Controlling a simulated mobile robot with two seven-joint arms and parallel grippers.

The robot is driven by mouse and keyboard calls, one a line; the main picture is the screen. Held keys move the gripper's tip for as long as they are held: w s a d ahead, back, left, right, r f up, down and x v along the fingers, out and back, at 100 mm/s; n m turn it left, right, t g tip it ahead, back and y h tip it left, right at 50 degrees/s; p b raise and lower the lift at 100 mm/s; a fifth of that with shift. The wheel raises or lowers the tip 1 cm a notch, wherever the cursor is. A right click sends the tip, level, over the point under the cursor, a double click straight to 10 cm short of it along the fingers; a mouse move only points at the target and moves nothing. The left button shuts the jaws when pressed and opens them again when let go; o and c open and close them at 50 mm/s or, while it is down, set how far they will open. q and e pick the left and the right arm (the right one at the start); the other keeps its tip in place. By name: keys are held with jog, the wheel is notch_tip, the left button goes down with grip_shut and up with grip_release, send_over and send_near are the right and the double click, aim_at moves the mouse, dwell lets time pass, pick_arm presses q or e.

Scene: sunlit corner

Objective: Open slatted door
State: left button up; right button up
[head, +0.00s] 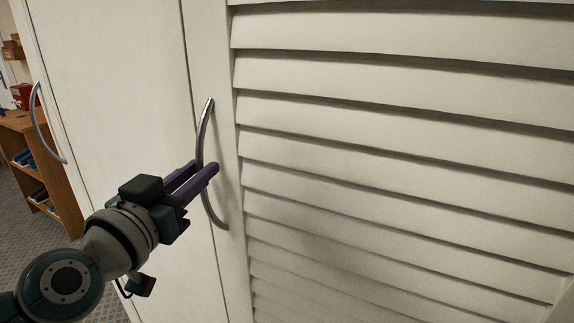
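The slatted door (330,150) is white with wide horizontal slats and fills the right of the head view; it looks closed. Its curved metal handle (206,120) stands upright on the plain left edge strip. My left gripper (207,167), with purple fingers, reaches in from the lower left to the middle of this handle. One finger crosses in front of the handle and hides a short part of it; the other ends just left of it. Whether the fingers press on the handle I cannot tell. My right gripper is out of view.
A plain white door panel (115,90) adjoins on the left, with its own curved handle (42,125) at its far edge. Beyond it is a wooden shelf unit (40,165) with items on it, on grey carpet (32,245).

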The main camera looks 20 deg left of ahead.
pick_arm(q)
grip_shut()
dwell(1.0)
